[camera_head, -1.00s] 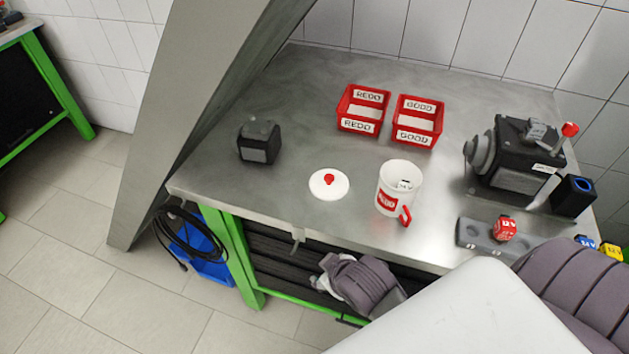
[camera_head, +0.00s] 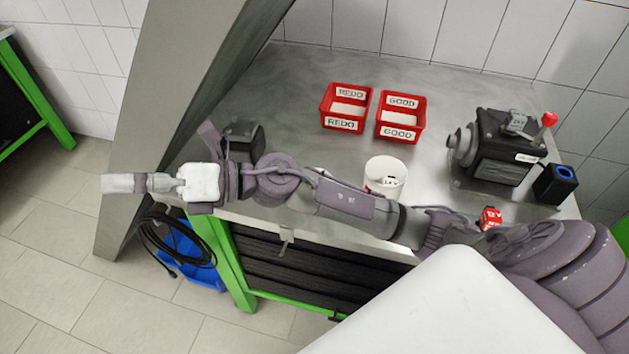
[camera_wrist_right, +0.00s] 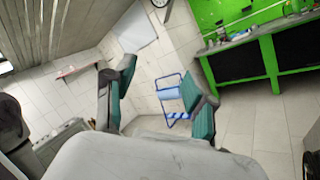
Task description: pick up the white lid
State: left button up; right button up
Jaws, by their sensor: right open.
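The white lid lies on the steel table and is almost wholly hidden behind my right arm in the head view; only a thin pale sliver near the arm may be its edge. The white mug (camera_head: 386,172) stands to the right of it, its lower part covered by the arm. My right gripper (camera_head: 122,183) reaches out past the table's left edge, far left of the lid, pointing left. In the wrist view its two teal-padded fingers (camera_wrist_right: 162,92) are spread apart with nothing between them. My left gripper does not show.
Red REDO (camera_head: 345,107) and GOOD (camera_head: 401,118) bins stand at the back. A black block (camera_head: 243,137) is partly behind the arm. A dark pump (camera_head: 497,148) stands at the right. A slanted grey column (camera_head: 170,110) rises at the left, close behind the right gripper in the picture.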

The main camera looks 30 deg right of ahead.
jog(key=d+f+n+g+h, duration=0.5)
jog(key=f+n+g+h, duration=0.2)
jog(key=f+n+h, duration=0.3)
jog(key=w+d+f+n+h, duration=0.1)
jog(key=w+d+h, duration=0.35)
jog(key=d, duration=0.95)
jog(key=w+d+f+n+h, duration=0.1)
jog(key=d+h, duration=0.6)
jog(key=d, duration=0.7)
jog(key=f, duration=0.2)
jog(key=f+p, duration=0.1)
jog(key=f, duration=0.2)
jog(key=f+p, duration=0.1)
jog(key=f, duration=0.1)
jog(key=shift+s+d+f, duration=0.1)
jog(key=shift+d+f, duration=0.1)
jog(key=shift+d, duration=0.1)
jog(key=f+p, duration=0.1)
jog(key=f, duration=0.2)
jog(key=f+p, duration=0.1)
jog(key=f, duration=0.1)
jog(key=shift+d+p, duration=0.35)
jog(key=shift+d, duration=0.05)
jog(key=shift+f, duration=0.15)
jog(key=c, duration=1)
